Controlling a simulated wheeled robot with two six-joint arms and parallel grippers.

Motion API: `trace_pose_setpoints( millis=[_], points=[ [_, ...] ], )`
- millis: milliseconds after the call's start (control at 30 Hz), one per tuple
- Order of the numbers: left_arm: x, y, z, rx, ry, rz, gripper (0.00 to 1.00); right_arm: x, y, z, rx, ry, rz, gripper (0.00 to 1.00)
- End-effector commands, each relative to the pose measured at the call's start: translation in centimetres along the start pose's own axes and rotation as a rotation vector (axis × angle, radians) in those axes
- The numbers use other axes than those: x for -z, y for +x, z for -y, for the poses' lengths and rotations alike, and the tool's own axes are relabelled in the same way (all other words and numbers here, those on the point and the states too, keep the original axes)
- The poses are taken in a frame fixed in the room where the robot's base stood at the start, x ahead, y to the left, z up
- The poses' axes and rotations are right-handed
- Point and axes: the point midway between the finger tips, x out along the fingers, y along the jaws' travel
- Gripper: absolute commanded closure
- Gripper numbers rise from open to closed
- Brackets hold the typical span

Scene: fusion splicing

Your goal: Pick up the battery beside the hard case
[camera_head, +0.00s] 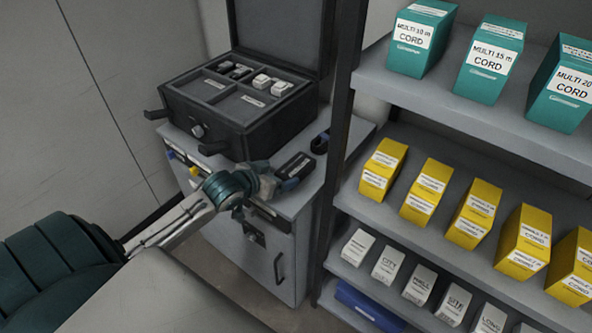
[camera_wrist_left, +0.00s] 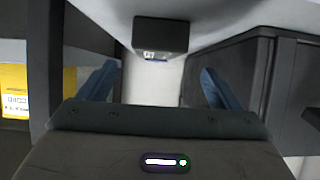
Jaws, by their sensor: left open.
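The battery (camera_head: 295,164) is a small dark block with a pale label, lying on the grey cabinet top to the right of the hard case. In the left wrist view it appears as a dark block (camera_wrist_left: 161,35) ahead, between the lines of the two fingers and apart from them. The black hard case (camera_head: 205,122) stands open on the cabinet; its dark side shows at right in the wrist view (camera_wrist_left: 288,95). My left gripper (camera_head: 281,178) is open and empty, its blue fingers just short of the battery. My right gripper is out of view.
Another dark item (camera_head: 320,142) lies behind the battery on the cabinet top (camera_head: 357,130). A shelf rack stands close on the right, with teal boxes (camera_head: 490,58), yellow boxes (camera_head: 425,190) and white boxes (camera_head: 388,265). The cabinet's front edge lies under my left wrist.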

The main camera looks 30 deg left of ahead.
Motion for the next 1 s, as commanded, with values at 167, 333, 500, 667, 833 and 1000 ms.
trace_pose_setpoints(
  millis=[167, 333, 500, 667, 833, 1000],
  points=[
    [0.0, 1.9, 0.0, 0.001, -0.002, 0.0, 0.15, -0.1, -0.1, -0.4, -0.004, -0.002, 0.002, 0.64],
    [0.3, 2.8, -0.1, 0.0, -0.003, -0.001, 0.15, -0.1, -0.3, -0.5, -0.005, -0.002, 0.001, 0.64],
    [0.8, 5.0, -0.4, -0.001, -0.005, 0.0, 0.15, -0.1, -1.0, -0.6, -0.005, -0.002, -0.002, 0.64],
    [0.6, 6.9, -0.4, 0.001, -0.001, 0.0, 0.15, -0.2, -1.1, -0.5, -0.004, -0.002, -0.002, 0.64],
    [0.5, 7.4, -0.4, 0.0, 0.001, 0.001, 0.15, -0.2, -1.1, -0.1, 0.0, 0.0, -0.001, 0.64],
    [0.5, 7.3, -0.4, 0.0, 0.002, 0.001, 0.25, -0.3, -1.1, 0.4, 0.005, 0.002, 0.0, 0.64]
  ],
)
